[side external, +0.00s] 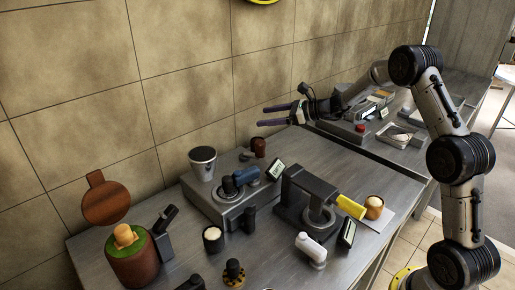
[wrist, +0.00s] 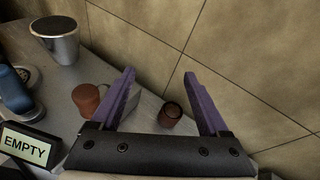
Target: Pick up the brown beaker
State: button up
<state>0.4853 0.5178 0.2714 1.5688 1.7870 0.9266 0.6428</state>
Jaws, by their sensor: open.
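A small dark brown beaker (wrist: 170,114) stands open end up on the grey counter near the wall in the wrist view. In the side view a brown beaker (side external: 258,149) stands near the wall at the counter's back edge. My gripper (wrist: 158,74) is open and empty, its two purple fingers apart. In the wrist view the beaker appears between the fingers, nearer the right one, and is not held. In the side view my gripper (side external: 262,116) is raised above the counter, with its fingers pointing left, above the beaker.
A reddish-brown cylinder (wrist: 86,97) stands left of the beaker beside a grey block. A metal cup (side external: 202,164) stands further left. An EMPTY sign (wrist: 27,147) and a blue object (wrist: 12,92) are nearby. The tiled wall (side external: 200,80) rises close behind the beaker.

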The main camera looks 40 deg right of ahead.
aim_at(252, 144)
jog(key=d+f+m, duration=0.1)
jog(key=d+f, duration=0.1)
jog(key=f, duration=0.1)
jog(key=d+f+m+h, duration=0.1)
jog(key=d+f, duration=0.1)
jog(key=f, duration=0.2)
jog(key=s+d+f, duration=0.1)
jog(key=d+f, duration=0.1)
jog(key=f, duration=0.2)
jog(key=shift+s+d+f+m, duration=0.1)
jog(key=shift+d+f+m, duration=0.15)
jog(key=shift+d+m, duration=0.15)
jog(key=shift+w, duration=0.3)
jog(key=x, duration=0.7)
jog(key=shift+w+a+f, duration=0.1)
jog(key=shift+w+f, duration=0.05)
jog(key=shift+f, duration=0.1)
jog(key=shift+x, duration=2.7)
jog(key=shift+a, duration=0.1)
jog(key=shift+r, duration=0.1)
grip_shut()
